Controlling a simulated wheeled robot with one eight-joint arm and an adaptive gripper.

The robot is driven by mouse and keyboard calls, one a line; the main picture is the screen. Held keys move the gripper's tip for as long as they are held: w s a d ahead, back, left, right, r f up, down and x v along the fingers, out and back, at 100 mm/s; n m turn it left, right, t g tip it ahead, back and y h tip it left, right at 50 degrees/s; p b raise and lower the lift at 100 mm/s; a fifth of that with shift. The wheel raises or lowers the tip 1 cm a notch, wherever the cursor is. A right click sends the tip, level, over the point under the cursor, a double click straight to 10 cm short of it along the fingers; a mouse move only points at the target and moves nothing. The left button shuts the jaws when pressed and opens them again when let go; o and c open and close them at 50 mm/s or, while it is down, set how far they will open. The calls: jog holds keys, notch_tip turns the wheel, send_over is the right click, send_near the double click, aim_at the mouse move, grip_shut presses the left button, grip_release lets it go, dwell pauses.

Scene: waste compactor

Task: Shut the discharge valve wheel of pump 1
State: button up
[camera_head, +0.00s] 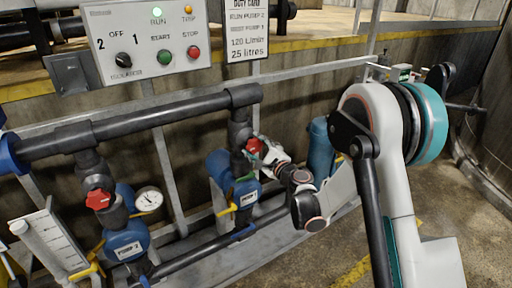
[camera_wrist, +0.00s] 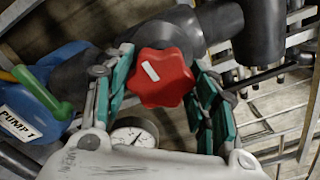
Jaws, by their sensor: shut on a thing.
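The red lobed valve wheel (camera_wrist: 162,88) with a white mark on its face sits on a dark pipe fitting, between the two green-padded fingers of my gripper (camera_wrist: 162,68) in the wrist view. My gripper is shut on the wheel, with a finger on each side of it. In the head view the same wheel (camera_head: 254,146) is small and partly hidden by my gripper (camera_head: 262,149). It stands above the right-hand blue pump (camera_head: 243,191). The blue pump (camera_wrist: 38,108) shows at the left of the wrist view with the label PUMP 1.
A second blue pump (camera_head: 126,238) with its own red wheel (camera_head: 99,199) and a pressure gauge (camera_head: 148,200) stands to the left. A dark header pipe (camera_head: 150,119) runs above both. A control panel (camera_head: 148,42) hangs above. A blue cylinder (camera_head: 321,146) stands close behind my arm.

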jog(key=m, duration=0.5)
jog(key=shift+s+f+m, duration=0.1)
jog(key=shift+m, duration=0.2)
jog(key=m, duration=0.9)
jog(key=shift+a, duration=0.1)
jog(key=m, duration=0.4)
jog(key=shift+s+m, duration=0.1)
jog(key=shift+m, duration=0.2)
jog(key=shift+a, duration=0.1)
jog(key=o, duration=1.1)
jog(key=shift+c, duration=0.2)
